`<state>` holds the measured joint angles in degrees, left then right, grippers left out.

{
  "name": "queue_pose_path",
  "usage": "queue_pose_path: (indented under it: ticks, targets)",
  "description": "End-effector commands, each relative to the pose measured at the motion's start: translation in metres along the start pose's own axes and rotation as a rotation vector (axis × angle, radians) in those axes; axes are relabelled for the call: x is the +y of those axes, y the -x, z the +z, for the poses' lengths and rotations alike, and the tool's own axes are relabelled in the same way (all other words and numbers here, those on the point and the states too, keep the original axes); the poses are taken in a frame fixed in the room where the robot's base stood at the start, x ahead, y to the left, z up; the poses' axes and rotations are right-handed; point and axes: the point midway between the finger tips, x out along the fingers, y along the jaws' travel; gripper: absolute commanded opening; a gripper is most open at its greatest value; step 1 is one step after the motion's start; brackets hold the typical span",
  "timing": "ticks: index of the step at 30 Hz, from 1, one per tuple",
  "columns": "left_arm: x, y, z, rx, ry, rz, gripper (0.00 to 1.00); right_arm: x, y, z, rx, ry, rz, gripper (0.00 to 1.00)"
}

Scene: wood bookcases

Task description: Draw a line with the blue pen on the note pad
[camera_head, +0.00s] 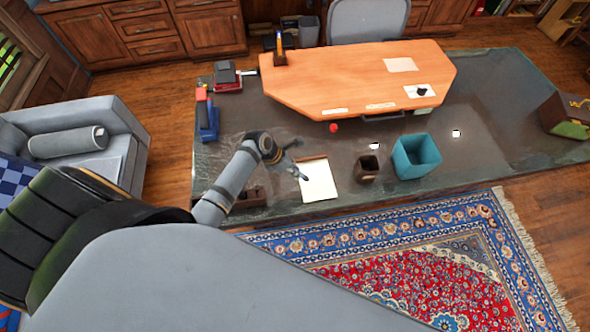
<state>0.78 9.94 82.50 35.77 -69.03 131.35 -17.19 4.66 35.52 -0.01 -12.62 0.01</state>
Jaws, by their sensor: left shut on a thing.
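The note pad (321,183) lies on the dark desk near its front edge, with a cream page and a brown edge. My left gripper (297,170) is over the pad's upper left part. It is shut on the blue pen (304,177), which shows as a small dark blue piece pointing down toward the page. I cannot tell whether the pen's tip touches the paper. The page shows no clear line at this size. My right gripper is not in view.
A brown pen cup (367,169) and a teal bin (417,157) stand right of the pad. A small red ball (334,127) lies behind it. A blue stapler-like object (208,117) is at the left. A raised orange wood top (350,75) covers the back.

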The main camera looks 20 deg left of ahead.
Motion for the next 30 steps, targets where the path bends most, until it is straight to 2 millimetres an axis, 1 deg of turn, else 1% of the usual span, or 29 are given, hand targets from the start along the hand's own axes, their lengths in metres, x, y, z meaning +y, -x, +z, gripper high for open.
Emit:
queue_pose_path:
  ticks: [22, 30]
  targets:
    - [0.0008, -0.0060, -0.0029, 0.000, 0.000, 0.000, 0.00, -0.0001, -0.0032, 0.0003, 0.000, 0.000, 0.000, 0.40]
    - [-0.0008, -0.0089, 0.0049, -0.002, 0.001, 0.000, 0.00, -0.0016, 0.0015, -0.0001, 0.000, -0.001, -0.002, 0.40]
